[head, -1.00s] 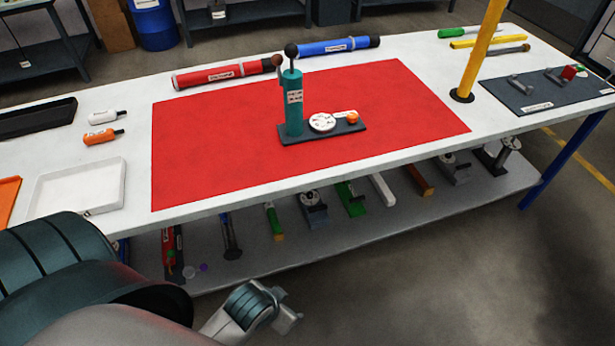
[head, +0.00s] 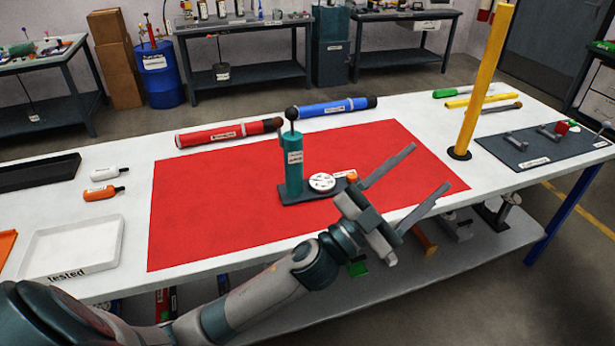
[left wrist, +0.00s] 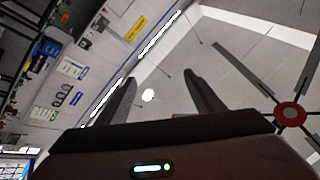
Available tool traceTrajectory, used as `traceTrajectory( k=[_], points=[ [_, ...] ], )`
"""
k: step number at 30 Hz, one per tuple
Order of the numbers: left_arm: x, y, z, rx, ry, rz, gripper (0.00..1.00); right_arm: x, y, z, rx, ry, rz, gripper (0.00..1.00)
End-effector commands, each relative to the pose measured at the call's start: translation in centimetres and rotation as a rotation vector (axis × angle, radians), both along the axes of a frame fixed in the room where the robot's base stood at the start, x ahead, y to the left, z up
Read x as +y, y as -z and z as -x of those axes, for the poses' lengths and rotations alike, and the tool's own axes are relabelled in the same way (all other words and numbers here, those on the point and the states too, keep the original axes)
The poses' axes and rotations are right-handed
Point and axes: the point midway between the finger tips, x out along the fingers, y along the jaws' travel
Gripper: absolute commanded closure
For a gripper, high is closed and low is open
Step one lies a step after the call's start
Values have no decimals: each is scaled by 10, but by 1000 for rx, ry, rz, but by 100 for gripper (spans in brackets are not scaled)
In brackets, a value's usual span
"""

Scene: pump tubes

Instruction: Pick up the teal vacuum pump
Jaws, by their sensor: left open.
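The teal vacuum pump (head: 293,165) stands upright on its dark base plate (head: 297,196) on the red mat (head: 215,205), with a black knob on top and a white round gauge (head: 321,182) on the base. My left gripper (head: 423,174) is open and empty, to the right of the pump and apart from it, with its fingers pointing up and right. It partly hides the right end of the base. In the left wrist view its two fingers (left wrist: 160,100) are spread against the ceiling and a wall, and the pump does not show there. My right gripper is out of view.
A red tube (head: 225,133) and a blue tube (head: 337,107) lie behind the mat. A yellow post (head: 482,80) rises at the right, beside a dark tool mat (head: 545,148). A white tray (head: 70,248) marked "tested" and two small bottles are at the left.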

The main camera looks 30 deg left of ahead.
Motion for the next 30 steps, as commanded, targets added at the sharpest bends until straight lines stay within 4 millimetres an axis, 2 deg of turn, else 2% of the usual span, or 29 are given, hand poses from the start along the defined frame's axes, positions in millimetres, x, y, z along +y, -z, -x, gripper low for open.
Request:
traceTrajectory(
  k=[1, 3, 7, 9, 12, 15, 17, 19, 23, 26, 27, 30],
  points=[
    [-20, -21, 5, -95, 78, -61, 39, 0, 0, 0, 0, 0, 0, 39],
    [-47, -37, 17, -206, 192, -153, 39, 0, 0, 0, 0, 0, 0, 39],
    [-90, -43, 40, -361, 403, -367, 39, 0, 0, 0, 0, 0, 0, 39],
    [-106, -33, 49, -414, 506, -507, 39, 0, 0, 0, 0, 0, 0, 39],
    [-116, -9, 54, -450, 640, -729, 39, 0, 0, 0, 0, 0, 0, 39],
    [-108, 22, 48, -433, 745, -973, 39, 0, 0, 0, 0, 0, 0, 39],
    [-95, 41, 39, -397, 790, -1127, 39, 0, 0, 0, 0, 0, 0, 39],
    [-71, 61, 23, -328, 824, -1307, 39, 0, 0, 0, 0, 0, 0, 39],
    [-3, 83, -13, -128, 821, -1635, 39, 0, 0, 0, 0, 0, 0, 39],
    [66, 82, -41, 84, 758, -1861, 39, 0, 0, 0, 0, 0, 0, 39],
    [95, 78, -50, 179, 722, -1937, 39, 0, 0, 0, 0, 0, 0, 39],
    [164, 58, -66, 418, 607, -2084, 39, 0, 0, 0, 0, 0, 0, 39]
  ],
)
